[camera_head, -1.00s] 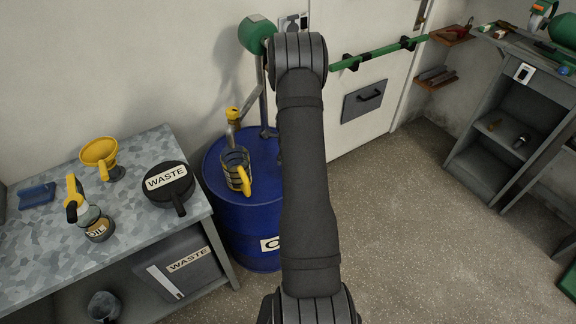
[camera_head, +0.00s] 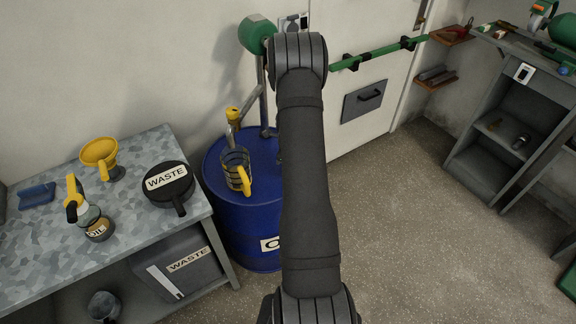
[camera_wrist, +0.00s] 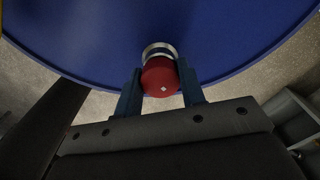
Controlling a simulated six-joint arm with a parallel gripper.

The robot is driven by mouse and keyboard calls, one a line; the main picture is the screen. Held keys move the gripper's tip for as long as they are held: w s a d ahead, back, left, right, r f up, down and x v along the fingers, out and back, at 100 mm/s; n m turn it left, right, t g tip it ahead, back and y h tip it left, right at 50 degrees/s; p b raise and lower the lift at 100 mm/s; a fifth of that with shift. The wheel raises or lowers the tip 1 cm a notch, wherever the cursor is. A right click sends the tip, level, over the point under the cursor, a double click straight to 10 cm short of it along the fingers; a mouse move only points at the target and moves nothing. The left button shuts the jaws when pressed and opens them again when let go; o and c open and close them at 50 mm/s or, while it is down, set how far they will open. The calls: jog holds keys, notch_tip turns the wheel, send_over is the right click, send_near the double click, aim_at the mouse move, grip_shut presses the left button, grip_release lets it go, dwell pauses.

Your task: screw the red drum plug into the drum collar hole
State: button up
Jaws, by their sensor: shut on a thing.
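The red drum plug (camera_wrist: 160,76) is between the two blue fingers of my gripper (camera_wrist: 161,92) in the wrist view, and the gripper is shut on it. Just beyond the plug is the silvery drum collar (camera_wrist: 159,48) on the blue drum top (camera_wrist: 225,40). The plug lines up closely with the collar; I cannot tell whether it sits in the hole, which is hidden behind it. In the head view the blue drum (camera_head: 232,222) stands left of my arm, which hides the gripper, plug and collar.
A wire-banded jug with a yellow handle (camera_head: 238,172) and a yellow-topped pump (camera_head: 232,118) stand on the drum. The left bench (camera_head: 135,225) holds a yellow funnel (camera_head: 100,152), a black WASTE pan (camera_head: 168,184) and an oil can (camera_head: 96,226).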

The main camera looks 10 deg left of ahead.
jog(key=shift+m, duration=0.8)
jog(key=shift+m, duration=0.9)
jog(key=shift+m, duration=0.8)
jog(key=shift+m, duration=0.9)
